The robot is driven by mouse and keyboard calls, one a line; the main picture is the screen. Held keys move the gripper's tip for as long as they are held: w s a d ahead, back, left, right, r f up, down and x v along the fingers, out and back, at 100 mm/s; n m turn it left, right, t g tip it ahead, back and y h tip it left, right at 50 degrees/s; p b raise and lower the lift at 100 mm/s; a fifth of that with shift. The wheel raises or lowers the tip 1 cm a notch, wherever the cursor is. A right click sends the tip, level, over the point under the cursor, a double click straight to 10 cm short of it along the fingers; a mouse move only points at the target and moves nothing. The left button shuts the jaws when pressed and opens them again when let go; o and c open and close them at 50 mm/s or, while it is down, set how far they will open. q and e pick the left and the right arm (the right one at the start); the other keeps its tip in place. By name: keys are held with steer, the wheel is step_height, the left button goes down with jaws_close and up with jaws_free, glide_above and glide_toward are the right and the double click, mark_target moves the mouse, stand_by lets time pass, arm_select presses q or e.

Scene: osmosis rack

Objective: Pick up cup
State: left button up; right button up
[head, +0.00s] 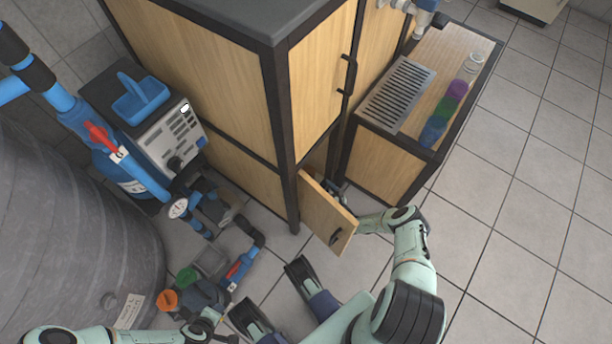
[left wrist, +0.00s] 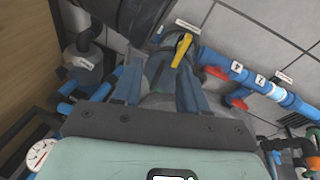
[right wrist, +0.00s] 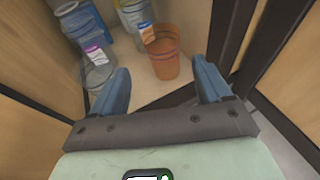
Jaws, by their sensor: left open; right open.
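In the right wrist view, an orange cup (right wrist: 164,62) stands upright inside the cabinet, beyond and between my right gripper's fingertips (right wrist: 160,74). A clear cup with a purple label (right wrist: 98,68) stands by the left finger. A blue cup (right wrist: 85,25) and a pale cup (right wrist: 135,14) are further back, partly cut off. My right gripper is open and empty, reaching into the low cabinet. In the head view the open door mostly hides it.
The small wooden cabinet door (head: 325,212) stands open beside my right arm. On the side counter (head: 447,50) are several cups: a clear one (head: 473,64), a purple one (head: 457,89), a green one (head: 444,110) and a blue one (head: 432,131). Pipes and a grey tank (head: 70,230) crowd the left.

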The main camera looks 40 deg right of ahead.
mark_target(305, 168)
steer(key=b+x, duration=0.1)
steer(key=x, duration=0.2)
steer(key=b+x, duration=0.1)
steer(key=x, duration=0.1)
steer(key=r+b+x, duration=0.1)
steer(key=b+x, duration=0.1)
steer(key=x, duration=0.1)
steer(key=shift+w+d, duration=0.2)
steer(key=shift+w, duration=0.3)
steer(key=c, duration=1)
arm_select(q)
steer(key=s+a+f+g, duration=0.1)
steer(key=s+f+g, duration=0.2)
steer(key=s+f, duration=0.4)
steer(key=shift+s+a+n, duration=0.15)
steer(key=shift+s+n, duration=0.15)
steer(key=shift+s, duration=0.45)
arm_select(e)
steer(key=shift+c, duration=0.2)
arm_select(q)
steer(key=shift+r, duration=0.1)
